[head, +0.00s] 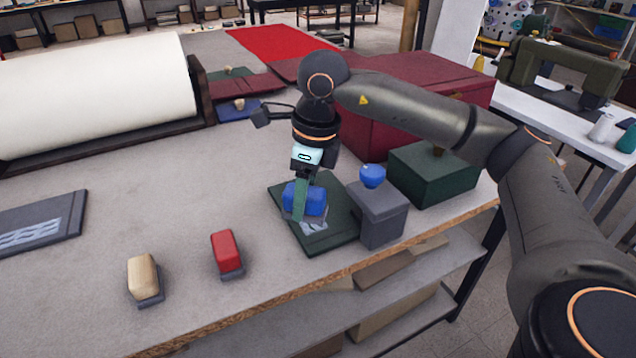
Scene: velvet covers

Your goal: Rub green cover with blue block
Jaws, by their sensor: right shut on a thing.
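The green cover (337,226) lies flat near the right end of the worktable, with a pale patch on its near part. My right gripper (303,203) is over this cover and shut on the blue block (306,196). The block is down at the cover's left part, just above or on the pale patch. I cannot tell whether its underside touches the cover. The gripper fingers and the block hide part of the cover. My left gripper is not in view.
A grey box with a blue knob (379,212) stands close to the cover's right side, with a green box (432,172) behind it. A red block (227,252) and a cream block (144,277) stand near the front edge. A grey cover (70,207) lies at left. A white roll (95,90) is behind.

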